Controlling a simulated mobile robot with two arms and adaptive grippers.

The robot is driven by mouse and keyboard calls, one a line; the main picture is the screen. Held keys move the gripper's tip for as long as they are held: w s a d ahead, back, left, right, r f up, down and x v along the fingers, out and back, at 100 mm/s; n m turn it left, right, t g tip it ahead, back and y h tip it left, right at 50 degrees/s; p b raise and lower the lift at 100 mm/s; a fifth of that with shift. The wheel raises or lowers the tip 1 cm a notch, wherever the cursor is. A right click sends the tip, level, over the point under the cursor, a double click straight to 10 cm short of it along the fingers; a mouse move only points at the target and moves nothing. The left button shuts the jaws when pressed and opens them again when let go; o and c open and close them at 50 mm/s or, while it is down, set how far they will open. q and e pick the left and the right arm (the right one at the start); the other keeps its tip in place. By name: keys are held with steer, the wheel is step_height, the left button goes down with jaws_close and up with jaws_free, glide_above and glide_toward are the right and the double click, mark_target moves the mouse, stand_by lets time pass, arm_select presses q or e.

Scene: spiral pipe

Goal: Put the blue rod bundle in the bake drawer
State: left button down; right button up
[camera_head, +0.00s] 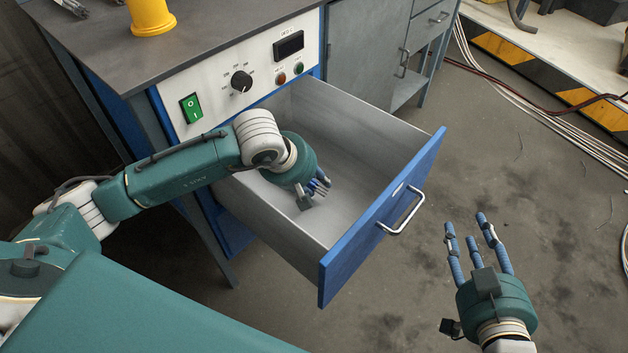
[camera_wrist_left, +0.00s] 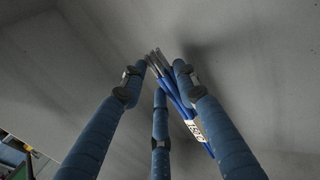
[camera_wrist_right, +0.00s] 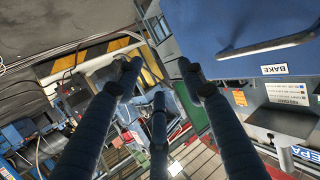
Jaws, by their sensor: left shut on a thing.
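The bake drawer (camera_head: 345,170) is pulled out, with pale grey inside walls and a blue front (camera_head: 382,216). A BAKE label (camera_wrist_right: 275,70) shows on the blue front in the right wrist view. My left gripper (camera_head: 316,190) reaches down inside the drawer, over its floor. It is shut on the blue rod bundle (camera_wrist_left: 171,88), thin blue rods with grey tips and a white label. The bundle is tilted between the fingers; I cannot tell if it touches the floor. My right gripper (camera_head: 473,238) is open and empty, outside the drawer to the right of its front.
A metal handle (camera_head: 402,212) sticks out from the drawer front. The grey worktop (camera_head: 205,45) above holds a yellow object (camera_head: 151,16). The control panel (camera_head: 238,80) has a green switch and a knob. The floor right of the drawer is mostly clear; cables lie farther off.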

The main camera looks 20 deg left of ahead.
steer(key=shift+w+a+r, duration=0.1)
steer(key=shift+r, duration=0.2)
steer(key=shift+r+t, duration=0.1)
steer(key=shift+t, duration=0.2)
arm_select(q)
steer(key=shift+f, duration=0.1)
steer(key=c, duration=1.3)
jaws_free()
arm_select(e)
steer(key=shift+w+a+r+t+y, duration=0.1)
steer(key=shift+w+r+t+y, duration=0.1)
steer(key=shift+r, duration=0.25)
steer(key=shift+w+a+r+t+y, duration=0.1)
steer(key=shift+r+t, duration=0.1)
steer(key=shift+r, duration=0.2)
